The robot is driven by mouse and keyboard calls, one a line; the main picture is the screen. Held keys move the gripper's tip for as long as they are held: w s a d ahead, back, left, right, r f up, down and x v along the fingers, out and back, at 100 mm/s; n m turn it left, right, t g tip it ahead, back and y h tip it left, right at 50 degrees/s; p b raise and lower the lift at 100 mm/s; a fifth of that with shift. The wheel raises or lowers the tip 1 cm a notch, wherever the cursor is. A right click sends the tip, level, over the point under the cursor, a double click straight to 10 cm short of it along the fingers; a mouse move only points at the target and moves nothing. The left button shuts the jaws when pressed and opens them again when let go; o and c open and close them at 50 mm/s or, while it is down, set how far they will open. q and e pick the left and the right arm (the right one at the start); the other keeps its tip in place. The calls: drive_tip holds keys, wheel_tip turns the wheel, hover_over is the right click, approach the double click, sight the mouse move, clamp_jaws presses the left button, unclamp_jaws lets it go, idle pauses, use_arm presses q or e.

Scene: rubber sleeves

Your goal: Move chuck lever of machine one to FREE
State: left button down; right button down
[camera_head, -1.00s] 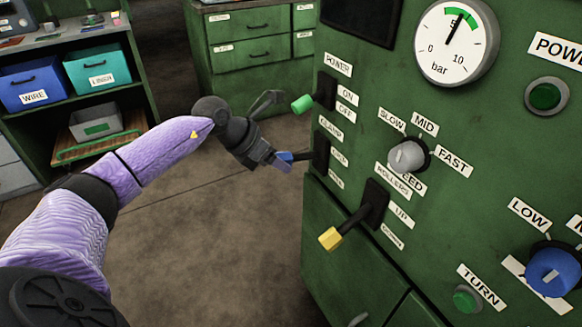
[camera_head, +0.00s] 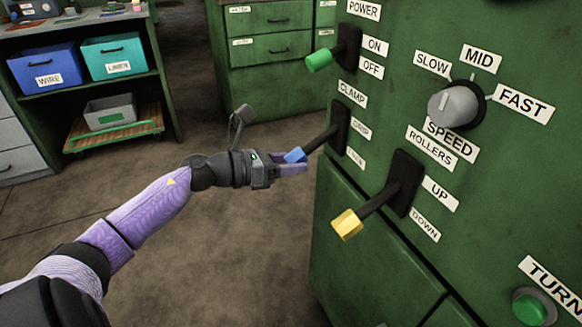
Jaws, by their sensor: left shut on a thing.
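A green machine panel (camera_head: 420,60) fills the right side. On its left edge a lever with a blue knob (camera_head: 295,155) sits in a black slot plate (camera_head: 341,125). My right gripper is not in view.
Above is a POWER lever with a green knob (camera_head: 319,60). Below right is a ROLLERS lever with a yellow knob (camera_head: 347,224), close to my gripper. A grey SPEED dial (camera_head: 454,105) and green TURN button (camera_head: 530,307) lie right. Shelves with bins stand at left.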

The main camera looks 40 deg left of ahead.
use_arm(q)
drive_tip(key=shift+w+f+b, duration=0.1)
drive_tip(key=shift+f+b, duration=0.2)
drive_tip(key=shift+c, duration=1.1)
unclamp_jaws()
drive_tip(key=shift+d, duration=0.1)
drive_tip(key=shift+r, duration=0.1)
drive_tip(key=f+p+v, duration=0.1)
drive_tip(key=p+v, duration=0.3)
drive_tip(key=v, duration=0.5)
drive_tip(key=shift+s+a+r, duration=0.25)
drive_tip(key=shift+s+r, duration=0.05)
drive_tip(key=shift+s, duration=0.1)
